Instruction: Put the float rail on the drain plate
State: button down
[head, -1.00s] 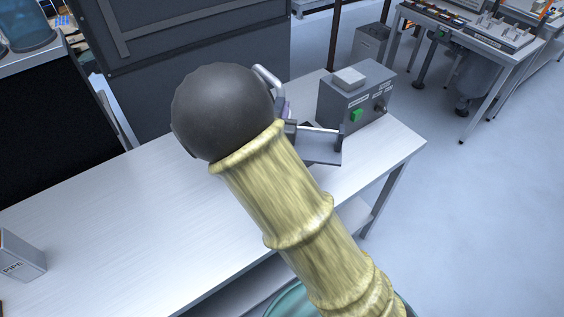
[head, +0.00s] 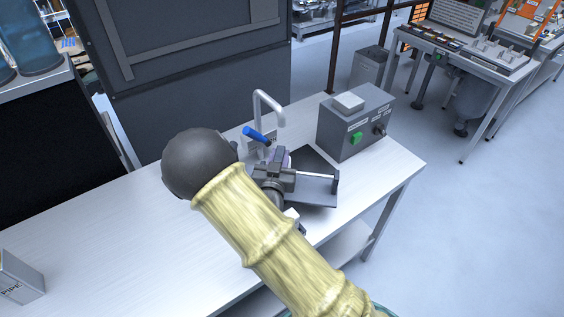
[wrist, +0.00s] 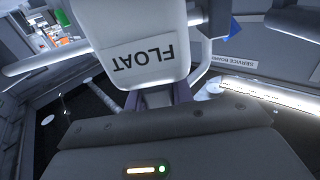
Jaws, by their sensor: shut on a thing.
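My gripper (head: 272,180) is shut on the float rail, with a thin light rod (head: 316,176) sticking out to the right. In the wrist view, the float rail's pale grey block (wrist: 140,45) shows the word FLOAT upside down. A grey flat panel (head: 315,193) shows below the rod; I cannot tell whether it belongs to the rail. A dark flat plate (head: 314,158) lies behind the rod on the bench, and may be the drain plate. My gripper and arm hide part of this area, and contact between rail and plate cannot be told.
A grey control box (head: 355,125) with a green button stands right of the plate. A curved tap (head: 266,105) with a blue lever (head: 256,135) stands behind my gripper. A box marked PIPE (head: 18,278) is at the far left. The left bench top (head: 120,235) is clear.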

notch_tip(320, 180, down, 5)
jog(key=shift+w+p, duration=0.1)
jog(key=shift+p, duration=0.25)
jog(key=shift+w+d, duration=0.1)
jog(key=shift+d, duration=0.15)
jog(key=shift+w+a+r+p, duration=0.1)
jog(key=shift+w+a+p, duration=0.1)
jog(key=shift+w+p, duration=0.6)
jog(key=shift+w+d, duration=0.15)
jog(key=shift+w, duration=0.35)
jog(key=shift+w+d, duration=0.15)
jog(key=shift+w, duration=0.35)
jog(key=shift+f+p, duration=0.45)
jog(key=shift+f, duration=0.45)
jog(key=c, duration=1.2)
grip_release()
jog(key=shift+r, duration=0.1)
